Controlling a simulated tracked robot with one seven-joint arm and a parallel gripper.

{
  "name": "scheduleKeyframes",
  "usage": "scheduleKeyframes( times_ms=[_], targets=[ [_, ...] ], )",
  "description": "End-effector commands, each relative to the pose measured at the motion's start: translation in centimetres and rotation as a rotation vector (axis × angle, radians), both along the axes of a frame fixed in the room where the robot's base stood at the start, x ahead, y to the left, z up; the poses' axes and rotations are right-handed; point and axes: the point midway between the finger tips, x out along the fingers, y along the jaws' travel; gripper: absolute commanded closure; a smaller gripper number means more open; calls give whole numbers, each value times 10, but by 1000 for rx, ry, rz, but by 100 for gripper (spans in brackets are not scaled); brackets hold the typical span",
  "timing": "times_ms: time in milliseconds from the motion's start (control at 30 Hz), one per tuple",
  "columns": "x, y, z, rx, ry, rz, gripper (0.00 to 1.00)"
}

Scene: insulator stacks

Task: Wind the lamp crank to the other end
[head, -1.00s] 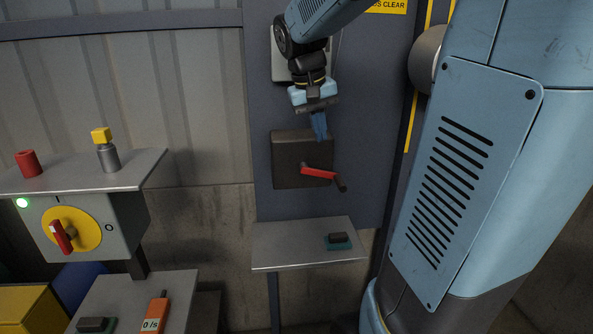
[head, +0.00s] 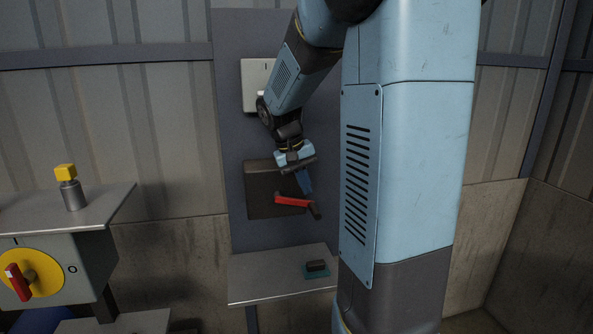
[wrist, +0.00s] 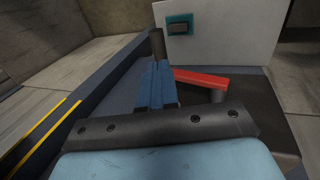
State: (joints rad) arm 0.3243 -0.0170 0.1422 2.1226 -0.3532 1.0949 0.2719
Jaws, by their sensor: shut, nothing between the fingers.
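The crank has a red arm (head: 292,202) on the front of a dark box (head: 262,212) on the blue-grey panel. The arm points right and slightly down, with a dark handle (head: 315,210) at its outer end. My gripper (head: 305,184) is just above this outer end, its blue fingers shut and empty, pointing down. In the wrist view the fingers (wrist: 157,84) are beside the red arm (wrist: 202,78), and the dark handle (wrist: 157,42) shows just beyond their tips. Whether they touch the handle I cannot tell.
A shelf (head: 270,290) with a small dark block on a teal base (head: 317,268) is below the box. A pale box (head: 252,90) is mounted above, partly behind my arm. A yellow rotary switch with red handle (head: 22,280) is at left, under a shelf holding a yellow-topped cylinder (head: 71,190).

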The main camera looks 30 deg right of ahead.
Motion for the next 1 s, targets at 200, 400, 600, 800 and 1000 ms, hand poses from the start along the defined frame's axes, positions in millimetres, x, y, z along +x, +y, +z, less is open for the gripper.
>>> scheduleKeyframes(
  times_ms=[200,400,600,800,1000],
  targets=[
    [-4,-10,-32,1,2,-1,100],
    [-5,-14,-48,2,2,0,100],
    [-4,-15,-51,1,-1,1,100],
    [-4,-6,-51,1,-1,5,100],
    [-4,-12,-52,16,-5,4,100]
  ],
)
